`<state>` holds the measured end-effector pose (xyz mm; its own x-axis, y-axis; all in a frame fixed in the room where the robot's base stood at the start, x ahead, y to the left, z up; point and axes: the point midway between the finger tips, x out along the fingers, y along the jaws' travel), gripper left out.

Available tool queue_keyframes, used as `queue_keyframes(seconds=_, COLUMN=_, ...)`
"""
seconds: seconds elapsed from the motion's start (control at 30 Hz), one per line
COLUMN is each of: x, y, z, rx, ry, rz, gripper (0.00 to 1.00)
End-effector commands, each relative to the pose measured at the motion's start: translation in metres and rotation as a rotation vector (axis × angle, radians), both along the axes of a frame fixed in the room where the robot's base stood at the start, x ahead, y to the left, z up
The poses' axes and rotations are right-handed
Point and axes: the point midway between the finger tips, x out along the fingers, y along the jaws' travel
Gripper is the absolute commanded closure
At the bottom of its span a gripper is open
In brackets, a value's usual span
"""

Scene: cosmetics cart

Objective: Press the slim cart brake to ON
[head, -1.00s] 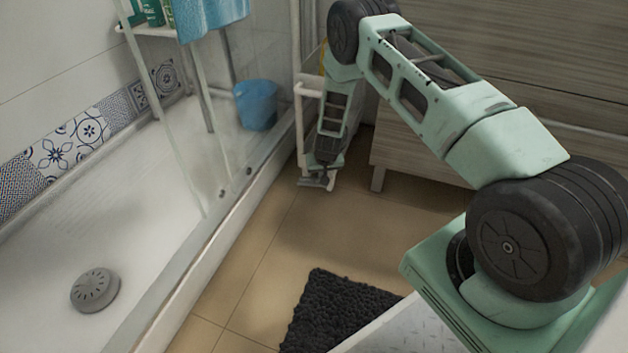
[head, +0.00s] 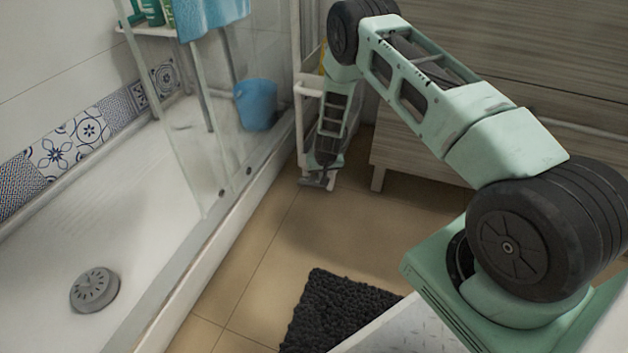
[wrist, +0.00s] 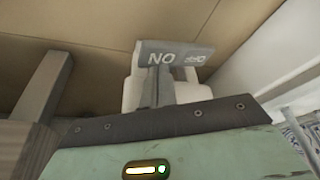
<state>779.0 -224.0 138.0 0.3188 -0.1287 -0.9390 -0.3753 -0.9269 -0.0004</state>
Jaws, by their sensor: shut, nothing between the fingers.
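The slim cart (head: 301,125) is white and stands in the gap between the shower and the wooden cabinet, mostly behind my arm. Its grey brake pedal (head: 314,183) is low at the cart's front, near the floor. In the wrist view the brake pedal (wrist: 176,53) shows an upside-down ON label and a small symbol, with a white part of the cart below it. My gripper (head: 323,168) is shut and empty, pointing down at the pedal. I cannot tell whether the fingertips touch it. My wrist housing hides part of the wrist view.
The shower tray's raised edge (head: 221,232) and glass run along the left. The wooden cabinet (head: 420,150) and its leg stand close on the right. A black mat (head: 335,310) lies on the tiled floor. A blue bucket (head: 256,104) is behind the glass.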

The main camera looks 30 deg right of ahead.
Motion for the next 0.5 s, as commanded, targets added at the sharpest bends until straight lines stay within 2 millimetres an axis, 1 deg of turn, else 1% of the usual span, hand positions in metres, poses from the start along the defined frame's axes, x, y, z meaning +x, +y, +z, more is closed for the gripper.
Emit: queue_keyframes(seconds=0.5, x=0.0001, y=0.0000, z=-0.0081, rx=0.000, ry=0.000, rz=0.000, gripper=1.00)
